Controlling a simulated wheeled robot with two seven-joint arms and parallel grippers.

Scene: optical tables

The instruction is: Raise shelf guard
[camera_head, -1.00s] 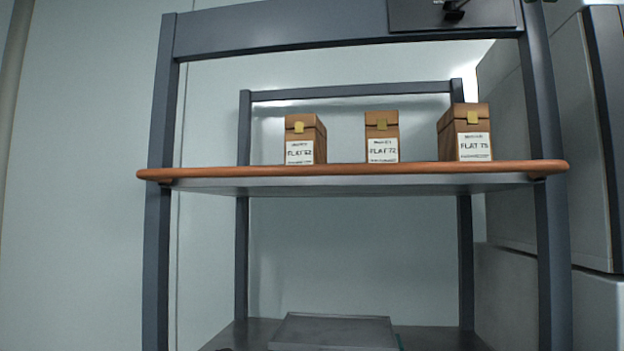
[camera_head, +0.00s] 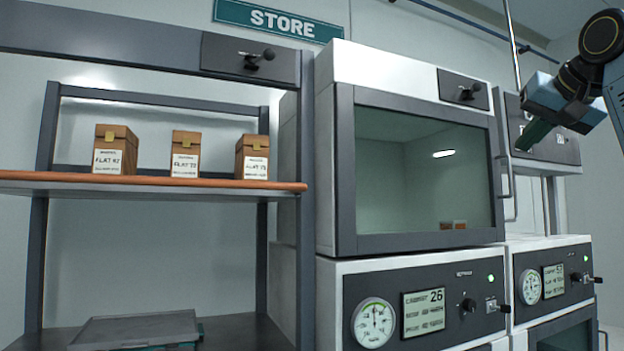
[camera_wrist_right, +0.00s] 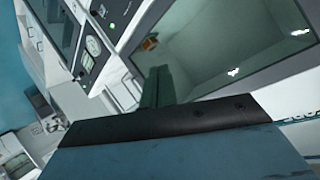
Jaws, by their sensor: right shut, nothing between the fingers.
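The grey shelf unit (camera_head: 284,225) stands at the left in the head view. An orange-brown rail (camera_head: 150,183), which looks like the shelf guard, runs along the front edge of its upper shelf. The rail lies low, below three brown boxes (camera_head: 185,153) standing on that shelf. A dark panel with a small black lever (camera_head: 257,60) is on the unit's top beam. My right gripper (camera_head: 525,140) is at the upper right, shut and empty, well away from the shelf. Its green fingers (camera_wrist_right: 157,88) also show in the right wrist view. My left gripper is out of view.
A white cabinet with a glass front (camera_head: 425,170) stands between the shelf unit and my right gripper. Below it are instrument panels with a gauge (camera_head: 373,322) and knobs. A grey flat tray (camera_head: 135,330) lies on the lower shelf. A STORE sign (camera_head: 278,20) hangs above.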

